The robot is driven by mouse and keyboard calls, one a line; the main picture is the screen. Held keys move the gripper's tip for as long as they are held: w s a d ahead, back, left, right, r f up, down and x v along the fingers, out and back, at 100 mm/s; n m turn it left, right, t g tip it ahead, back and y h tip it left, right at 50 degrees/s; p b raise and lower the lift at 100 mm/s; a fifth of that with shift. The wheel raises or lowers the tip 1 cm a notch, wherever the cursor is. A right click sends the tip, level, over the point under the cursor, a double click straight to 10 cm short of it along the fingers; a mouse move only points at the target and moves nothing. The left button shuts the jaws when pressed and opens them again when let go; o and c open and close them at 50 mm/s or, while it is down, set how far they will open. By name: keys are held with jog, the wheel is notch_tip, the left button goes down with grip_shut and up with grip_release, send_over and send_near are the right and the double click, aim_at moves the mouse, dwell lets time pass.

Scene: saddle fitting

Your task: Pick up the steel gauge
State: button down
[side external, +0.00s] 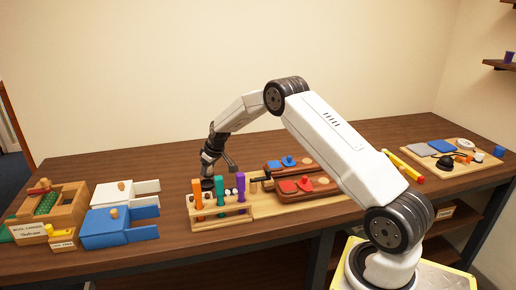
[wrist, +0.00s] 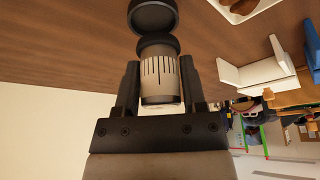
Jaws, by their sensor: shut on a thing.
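The steel gauge (wrist: 160,78) is a pale metal cylinder with dark graduation lines in the wrist view. A dark collar and a round dark disc lie beyond its far end; I cannot tell whether the disc is part of the gauge. My gripper (wrist: 160,64) is shut on the gauge, with one black finger on each side. In the side external view my gripper (side external: 212,160) points down just behind the left end of a wooden rack. A small dark round piece shows below it. Whether the gauge touches the table is hidden there.
White and blue drawer boxes (side external: 120,233) and a wooden box (side external: 52,205) stand left. The table behind is clear.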

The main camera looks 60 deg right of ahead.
aim_at(209, 172)
jog(key=s+r, duration=0.1)
jog(key=r, duration=0.1)
jog(key=s+a+r, duration=0.1)
jog(key=s+r, duration=0.1)
jog(key=shift+s+r, duration=0.1)
jog(key=shift+s, duration=0.1)
jog(key=s+a+r, duration=0.2)
jog(key=s+r, duration=0.1)
jog(key=s, duration=0.5)
jog(key=shift+a+r, duration=0.25)
jog(key=shift+a, duration=0.05)
jog(key=c, duration=1)
grip_release()
grip_shut()
jog(key=s+d+m, duration=0.2)
jog(key=s+d, duration=0.1)
jog(key=s, duration=0.2)
jog(key=s+d+f+m+h, duration=0.1)
jog(key=s+d+m, duration=0.1)
jog(key=s+d, duration=0.2)
jog(key=s+d+f+m+h, duration=0.1)
jog(key=s+d, duration=0.2)
jog(key=s, duration=0.4)
jog(key=shift+s+d+m, duration=0.25)
jog(key=shift+d+m, duration=0.1)
jog(key=shift+m, duration=0.05)
